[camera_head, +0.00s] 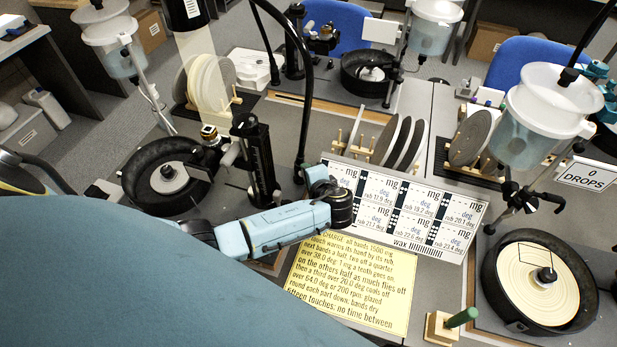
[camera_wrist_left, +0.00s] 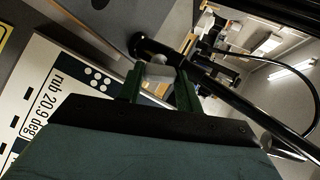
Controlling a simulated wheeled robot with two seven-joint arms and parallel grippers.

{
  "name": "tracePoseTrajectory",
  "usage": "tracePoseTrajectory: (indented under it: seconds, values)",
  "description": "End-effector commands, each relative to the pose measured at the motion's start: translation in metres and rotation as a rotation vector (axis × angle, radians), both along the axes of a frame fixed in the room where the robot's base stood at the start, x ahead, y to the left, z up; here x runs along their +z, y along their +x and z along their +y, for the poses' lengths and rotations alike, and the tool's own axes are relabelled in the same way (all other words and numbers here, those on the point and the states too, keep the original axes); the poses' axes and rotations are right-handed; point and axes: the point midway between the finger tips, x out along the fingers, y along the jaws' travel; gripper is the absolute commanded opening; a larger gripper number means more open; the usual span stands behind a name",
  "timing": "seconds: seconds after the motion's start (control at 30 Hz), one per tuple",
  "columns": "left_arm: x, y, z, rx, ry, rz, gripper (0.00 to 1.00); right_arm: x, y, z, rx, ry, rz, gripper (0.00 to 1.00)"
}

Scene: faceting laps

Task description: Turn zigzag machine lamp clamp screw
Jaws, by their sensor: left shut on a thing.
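My left arm reaches in from the left in the head view. Its wrist is beside the foot of a black curved lamp arm (camera_head: 308,90), right of the left faceting machine's black column (camera_head: 255,165). The fingertips are hard to make out there. In the left wrist view, my left gripper (camera_wrist_left: 158,84) has its two green fingers shut on a small pale grey piece, apparently the clamp screw (camera_wrist_left: 158,70). The black lamp pole (camera_wrist_left: 235,95) runs just beyond the fingers. I cannot make out a zigzag mark on the machine. My right gripper is not in view.
A white label board (camera_head: 405,208) and a yellow note sheet (camera_head: 352,290) lie close to the arm. Upright discs stand in a wooden rack (camera_head: 350,150). A right machine has a round black pan (camera_head: 490,285).

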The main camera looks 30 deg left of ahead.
Motion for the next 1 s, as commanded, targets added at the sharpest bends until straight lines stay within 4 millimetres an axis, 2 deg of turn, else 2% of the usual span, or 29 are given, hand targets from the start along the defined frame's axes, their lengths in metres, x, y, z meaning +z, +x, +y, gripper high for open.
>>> tracePoseTrajectory:
  seconds: [0.63,0.67,0.7,0.73,1.0]
  values:
    - [-0.0002,-0.0001,-0.0010,0.032,-0.027,-0.040,0.12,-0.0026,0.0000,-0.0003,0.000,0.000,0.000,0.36]
    - [-0.0002,-0.0002,-0.0010,0.032,-0.027,-0.040,0.36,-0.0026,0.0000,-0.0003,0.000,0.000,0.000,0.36]
    - [-0.0002,-0.0002,-0.0010,0.033,-0.027,-0.040,0.41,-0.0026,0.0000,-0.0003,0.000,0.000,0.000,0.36]
    - [-0.0001,-0.0002,-0.0009,0.033,-0.027,-0.040,0.44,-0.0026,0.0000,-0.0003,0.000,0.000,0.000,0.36]
    - [0.0003,0.0001,-0.0002,0.029,-0.022,-0.036,0.44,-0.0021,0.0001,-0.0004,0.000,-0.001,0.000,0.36]
